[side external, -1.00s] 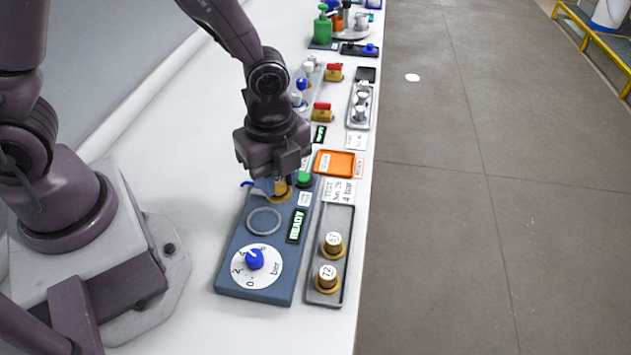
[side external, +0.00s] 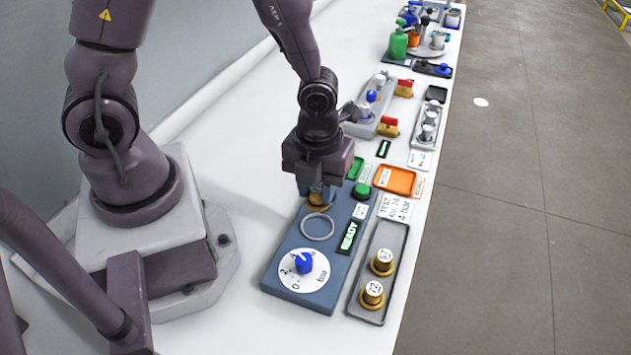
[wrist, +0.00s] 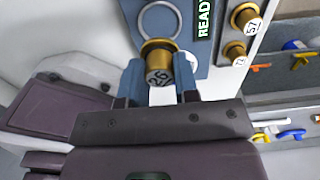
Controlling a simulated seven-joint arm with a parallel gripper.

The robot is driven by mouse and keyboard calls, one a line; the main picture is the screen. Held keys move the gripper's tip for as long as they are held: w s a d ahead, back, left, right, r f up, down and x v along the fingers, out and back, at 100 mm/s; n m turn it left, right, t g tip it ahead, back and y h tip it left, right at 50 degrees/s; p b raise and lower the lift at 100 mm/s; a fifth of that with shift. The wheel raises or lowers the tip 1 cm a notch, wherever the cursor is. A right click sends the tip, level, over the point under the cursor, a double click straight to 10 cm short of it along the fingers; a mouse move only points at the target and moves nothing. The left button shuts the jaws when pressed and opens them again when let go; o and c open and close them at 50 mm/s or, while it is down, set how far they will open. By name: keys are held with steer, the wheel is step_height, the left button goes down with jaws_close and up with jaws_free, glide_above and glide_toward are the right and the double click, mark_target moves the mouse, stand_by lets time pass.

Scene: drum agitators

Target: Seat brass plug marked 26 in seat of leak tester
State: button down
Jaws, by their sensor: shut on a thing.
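My gripper (side external: 318,188) points down over the far end of the blue-grey leak tester (side external: 283,277). It is shut on the brass plug marked 26 (wrist: 158,66), whose dark marked face and wider brass flange show between the blue fingers in the wrist view. In the side view only a little brass shows under the fingers. A pale ring (side external: 318,227) lies on the tester top, nearer the dial than the plug is. Whether the plug touches the tester cannot be told. The tester's display (side external: 348,236) reads READY.
A grey tray (side external: 357,311) right of the tester holds brass plugs marked 57 (side external: 383,262) and 72 (side external: 373,294). A dial with a blue knob (side external: 303,263), a green button (side external: 361,190), an orange tray (side external: 411,183) and a "TEST No. 26 4 bar" card (side external: 395,207) are nearby.

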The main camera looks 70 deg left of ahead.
mark_target(317, 227)
steer(key=shift+f, duration=2.85)
steer(key=shift+f, duration=0.45)
steer(key=c, duration=0.8)
jaws_free()
steer(key=o, duration=0.3)
steer(key=shift+r, duration=0.15)
steer(key=shift+r, duration=3.65)
